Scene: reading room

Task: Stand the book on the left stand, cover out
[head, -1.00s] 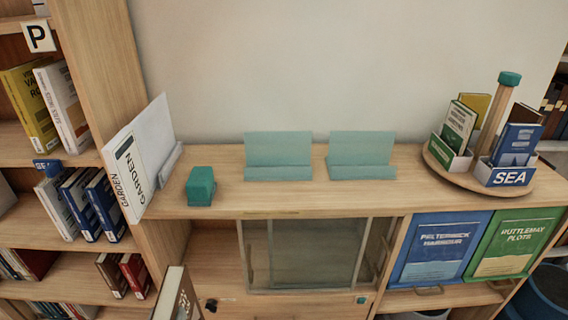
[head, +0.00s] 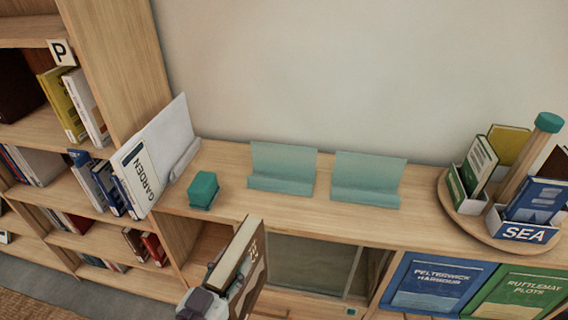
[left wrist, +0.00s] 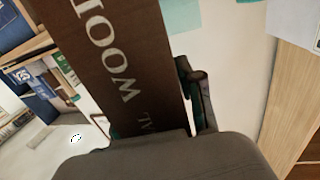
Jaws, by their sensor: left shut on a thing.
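A brown book (head: 250,272) with pale pages and white lettering is held upright and tilted in front of the shelf top. My left gripper (head: 212,292) is shut on its lower part. In the left wrist view the brown cover (left wrist: 110,60) reads "WOO..." and a dark finger (left wrist: 198,95) lies along its edge. The left stand (head: 283,168) is a pale teal, empty easel on the shelf top, beyond the book and a little right of it. A matching right stand (head: 367,178) is also empty. My right gripper is not in view.
A teal block (head: 203,188) sits left of the left stand. A large white GARDEN piece (head: 150,165) leans farther left. A round wooden carousel (head: 470,215) with books and a SEA label stands at the right. Bare shelf top lies before the stands.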

